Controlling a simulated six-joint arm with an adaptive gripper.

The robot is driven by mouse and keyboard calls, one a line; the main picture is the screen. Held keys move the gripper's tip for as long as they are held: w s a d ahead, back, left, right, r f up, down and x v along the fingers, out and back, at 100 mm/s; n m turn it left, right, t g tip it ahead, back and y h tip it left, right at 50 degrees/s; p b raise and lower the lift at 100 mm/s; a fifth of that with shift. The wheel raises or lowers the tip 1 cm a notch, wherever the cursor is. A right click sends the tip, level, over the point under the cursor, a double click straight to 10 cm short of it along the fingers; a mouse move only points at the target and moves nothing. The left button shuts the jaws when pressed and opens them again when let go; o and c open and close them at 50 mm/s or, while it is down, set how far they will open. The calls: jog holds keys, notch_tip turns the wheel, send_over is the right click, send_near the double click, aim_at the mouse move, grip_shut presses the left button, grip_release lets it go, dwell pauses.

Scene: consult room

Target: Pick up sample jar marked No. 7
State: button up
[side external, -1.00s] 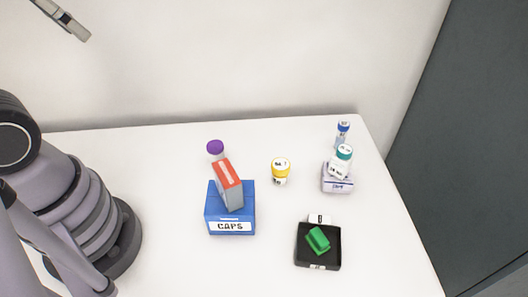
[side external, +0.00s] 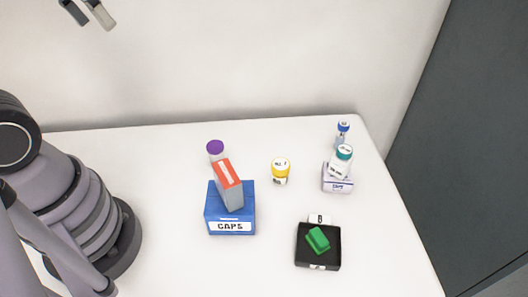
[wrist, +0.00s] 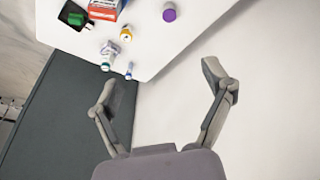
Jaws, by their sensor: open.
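The sample jar marked No. 7 (side external: 281,174) has a yellow lid and a white label and stands upright in the middle of the white table. Its lid reads "NO. 7" in the side view. The jar also shows small near the top of the wrist view (wrist: 126,33). My gripper (side external: 88,14) is at the top left of the side view, high above the table and well away from the jar. In the wrist view its fingers (wrist: 166,84) are spread wide with nothing between them.
A black tray (side external: 303,256) holds a green block (side external: 317,239).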

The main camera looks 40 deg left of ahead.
jog(key=w+d+f+n+g+h, duration=0.45)
jog(key=w+f, duration=0.25)
jog(key=w, duration=0.3)
jog(key=w+d+f+n+g+h, duration=0.35)
jog(key=w+f+g, duration=0.2)
jog(key=w, duration=0.55)
jog(key=w+d+f+n+h, duration=0.1)
jog(key=w+f+n+h, duration=0.15)
jog(key=f, duration=0.45)
jog(key=w+d+f+n+h, duration=0.1)
jog(key=w+d+f+h, duration=0.1)
jog(key=f+h, duration=0.35)
jog(key=n, duration=0.2)
send_near(280, 168)
jog(key=shift+w+d+f+m, duration=0.1)
jog(key=shift+d+f+m, duration=0.15)
jog(key=shift+d+f, duration=0.7)
jog(key=shift+x, duration=3.55)
jog(key=c, duration=1.3)
